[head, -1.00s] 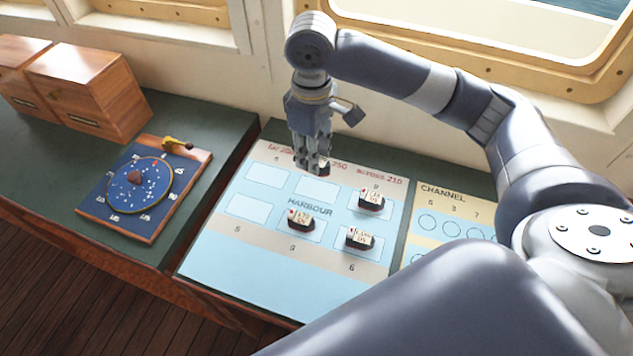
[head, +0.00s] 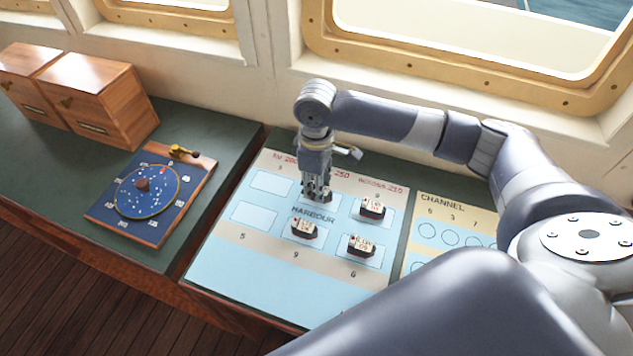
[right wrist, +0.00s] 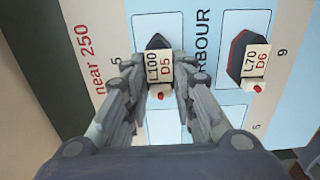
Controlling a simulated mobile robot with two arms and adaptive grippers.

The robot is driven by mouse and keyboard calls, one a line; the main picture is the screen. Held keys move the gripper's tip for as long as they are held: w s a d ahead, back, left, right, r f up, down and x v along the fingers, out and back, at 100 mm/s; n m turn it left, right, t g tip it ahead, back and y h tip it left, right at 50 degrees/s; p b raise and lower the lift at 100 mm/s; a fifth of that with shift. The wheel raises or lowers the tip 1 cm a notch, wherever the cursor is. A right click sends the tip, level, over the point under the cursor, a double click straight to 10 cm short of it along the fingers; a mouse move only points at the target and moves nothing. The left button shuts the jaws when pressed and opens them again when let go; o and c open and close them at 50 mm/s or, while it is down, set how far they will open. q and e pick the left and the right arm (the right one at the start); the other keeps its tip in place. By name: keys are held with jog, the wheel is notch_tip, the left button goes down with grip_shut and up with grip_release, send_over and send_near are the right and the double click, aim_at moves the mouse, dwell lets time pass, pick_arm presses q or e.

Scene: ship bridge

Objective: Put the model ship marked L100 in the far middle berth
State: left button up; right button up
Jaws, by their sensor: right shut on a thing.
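The model ship marked L100 (right wrist: 153,68) has a dark hull and a white label block reading L100 D5. My right gripper (head: 317,192) is shut on it, with fingers on both sides of the ship in the right wrist view (right wrist: 150,88). The ship is at the far middle berth (right wrist: 175,48) of the harbour board (head: 240,262), low over or on its pale rectangle; I cannot tell whether it touches. In the head view the fingers mostly hide the ship. My left gripper is not in view.
A ship marked L70 (right wrist: 248,65) sits in the near middle berth. Other ships stand in the far right (head: 372,208) and near right (head: 362,245) berths. The far left (head: 272,182) and near left (head: 254,212) berths are empty. A channel board (head: 430,235) lies to the right.

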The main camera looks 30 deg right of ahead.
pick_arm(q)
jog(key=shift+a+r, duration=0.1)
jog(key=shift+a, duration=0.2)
pick_arm(e)
jog(key=shift+f, duration=0.15)
jog(key=o, duration=0.9)
jog(key=shift+o, duration=0.2)
jog(key=shift+r, duration=0.5)
pick_arm(q)
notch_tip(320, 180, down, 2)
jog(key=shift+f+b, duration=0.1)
jog(key=shift+b, duration=0.95)
pick_arm(e)
notch_tip(320, 180, up, 11)
jog(key=shift+r, duration=0.15)
